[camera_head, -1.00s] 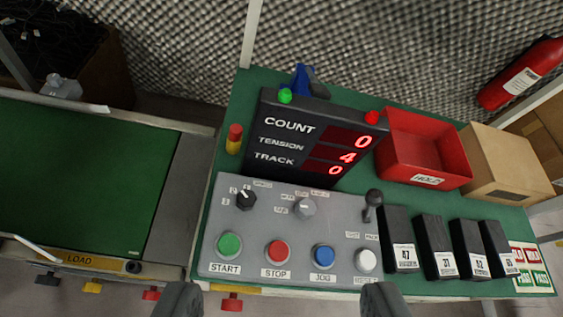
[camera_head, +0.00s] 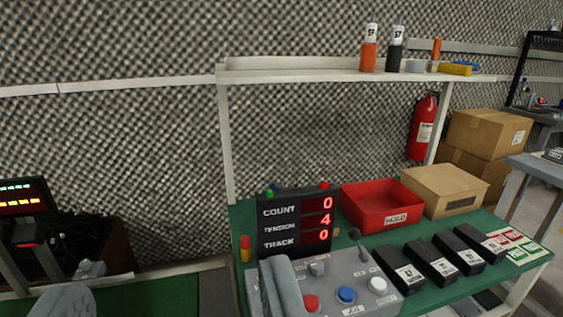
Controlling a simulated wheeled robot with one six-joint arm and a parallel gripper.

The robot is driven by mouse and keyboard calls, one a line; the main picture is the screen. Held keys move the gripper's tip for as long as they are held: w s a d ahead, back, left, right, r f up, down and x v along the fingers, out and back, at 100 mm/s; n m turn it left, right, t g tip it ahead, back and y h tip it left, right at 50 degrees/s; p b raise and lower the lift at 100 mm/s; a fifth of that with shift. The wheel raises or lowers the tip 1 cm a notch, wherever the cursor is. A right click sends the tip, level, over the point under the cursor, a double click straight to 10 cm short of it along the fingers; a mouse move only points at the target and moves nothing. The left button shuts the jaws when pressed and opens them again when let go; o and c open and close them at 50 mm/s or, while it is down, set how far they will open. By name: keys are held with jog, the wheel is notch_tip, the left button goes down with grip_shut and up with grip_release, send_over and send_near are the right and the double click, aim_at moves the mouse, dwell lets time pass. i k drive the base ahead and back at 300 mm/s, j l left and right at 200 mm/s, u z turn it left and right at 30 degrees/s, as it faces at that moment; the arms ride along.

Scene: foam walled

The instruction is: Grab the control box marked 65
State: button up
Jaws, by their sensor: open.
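Several black control boxes with white labels stand in a row on the green bench top, right of the grey control panel. The rightmost box (camera_head: 478,242) seems to be the one marked 65; its label is small now. The leftmost box (camera_head: 400,268) reads 47. My gripper (camera_head: 175,293) shows at the lower left edge with its fingers wide apart and nothing between them. It is well left of the boxes, and its right finger covers part of the grey panel.
The grey panel (camera_head: 345,275) has buttons and a lever. Behind it stand the count display (camera_head: 292,228), a red HOLD bin (camera_head: 380,207) and a cardboard box (camera_head: 445,190). A shelf (camera_head: 300,73) with bottles spans above. Red and green cards (camera_head: 515,243) lie right of the boxes.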

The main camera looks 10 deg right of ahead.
aim_at(489, 249)
jog(key=z, duration=1.55)
